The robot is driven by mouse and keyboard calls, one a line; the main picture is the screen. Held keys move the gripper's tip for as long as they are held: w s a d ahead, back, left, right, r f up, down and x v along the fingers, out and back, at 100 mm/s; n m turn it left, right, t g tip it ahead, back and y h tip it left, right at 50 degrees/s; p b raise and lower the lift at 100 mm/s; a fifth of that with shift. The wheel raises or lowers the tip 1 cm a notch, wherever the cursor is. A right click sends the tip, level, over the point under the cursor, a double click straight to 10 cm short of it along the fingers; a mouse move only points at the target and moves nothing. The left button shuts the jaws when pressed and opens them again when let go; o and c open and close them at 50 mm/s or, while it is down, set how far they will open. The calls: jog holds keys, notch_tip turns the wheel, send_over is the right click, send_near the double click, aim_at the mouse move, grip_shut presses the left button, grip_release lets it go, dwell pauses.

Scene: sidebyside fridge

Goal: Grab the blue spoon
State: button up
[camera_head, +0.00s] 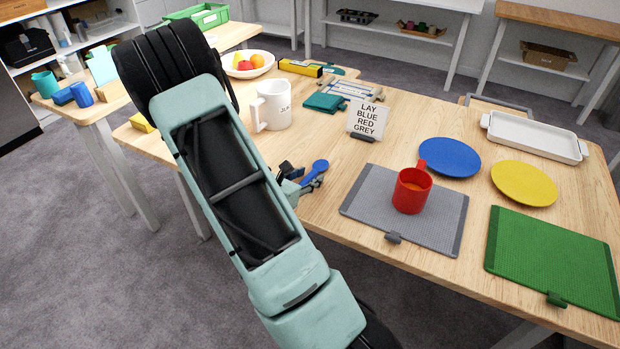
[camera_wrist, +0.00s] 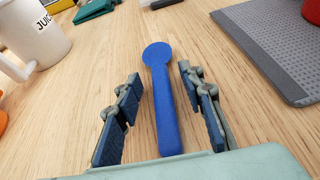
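The blue spoon (camera_wrist: 164,95) lies on the wooden table. In the wrist view its round end points away and its handle runs back between my fingers. My gripper (camera_wrist: 162,110) is open, with one finger on each side of the handle and a visible gap on both sides. In the head view the round end of the spoon (camera_head: 320,166) shows just beyond my gripper (camera_head: 302,178); my arm hides much of the handle.
A white mug (camera_head: 273,105) stands to the left of the spoon. A grey mat (camera_head: 440,215) with a red mug (camera_head: 412,190) lies to the right. A sign (camera_head: 368,119) stands behind. Blue (camera_head: 449,157) and yellow (camera_head: 524,183) plates and a green mat (camera_head: 550,260) are farther right.

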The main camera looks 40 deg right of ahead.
grip_shut()
jog(key=shift+r, duration=0.1)
